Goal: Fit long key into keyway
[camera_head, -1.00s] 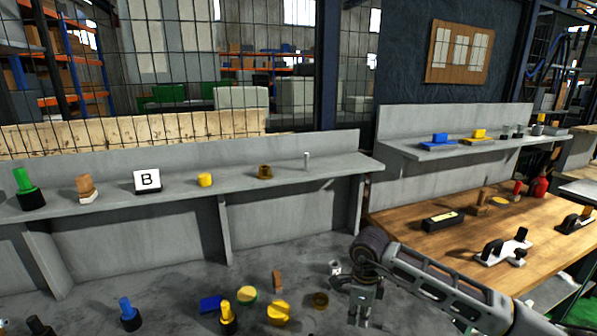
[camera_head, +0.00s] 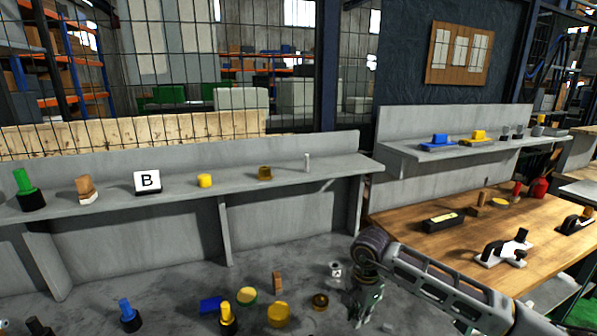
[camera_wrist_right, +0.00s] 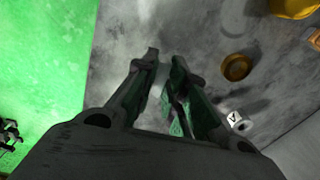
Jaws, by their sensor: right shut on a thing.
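My right gripper (camera_head: 368,308) is low over the grey bench, right of the small loose parts. In the right wrist view its two fingers (camera_wrist_right: 165,65) are close together around a thin pale piece (camera_wrist_right: 162,76). I cannot make out whether this piece is the long key, as the fingers hide most of it. I cannot pick out a keyway for certain in either view. My left gripper is not in view.
A brown ring (camera_head: 320,301), a small white marked part (camera_head: 335,270), a yellow part (camera_head: 278,314) and a blue block (camera_head: 210,304) are on the bench left of my right gripper. A grey shelf (camera_head: 110,206) runs behind. A wooden table (camera_head: 420,207) stands at right.

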